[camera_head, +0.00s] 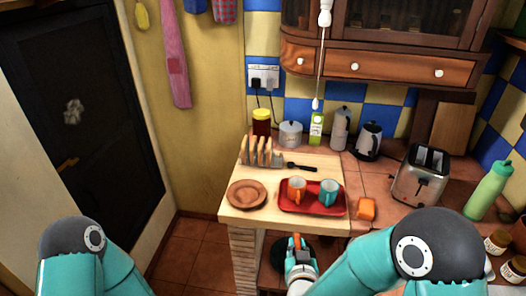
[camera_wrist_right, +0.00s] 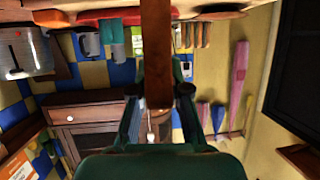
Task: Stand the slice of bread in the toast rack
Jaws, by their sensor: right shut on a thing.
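The toast rack (camera_head: 262,153), with several upright wooden slats, stands at the back left of the light wooden counter top. It also shows upside down in the right wrist view (camera_wrist_right: 194,34). My right gripper (camera_head: 296,247) is low in front of the counter, below the red tray. It is shut on a brown slab, which looks like the slice of bread (camera_wrist_right: 157,55), seen edge-on between the fingers. The slice is apart from the rack. Only my left arm shows at the lower left; its gripper is out of view.
A red tray (camera_head: 312,210) holds an orange cup (camera_head: 296,190) and a teal cup (camera_head: 328,192) near the front edge. A brown plate (camera_head: 247,194) lies left of it. A dark-handled utensil (camera_head: 301,167) lies right of the rack. A toaster (camera_head: 421,175) stands at right.

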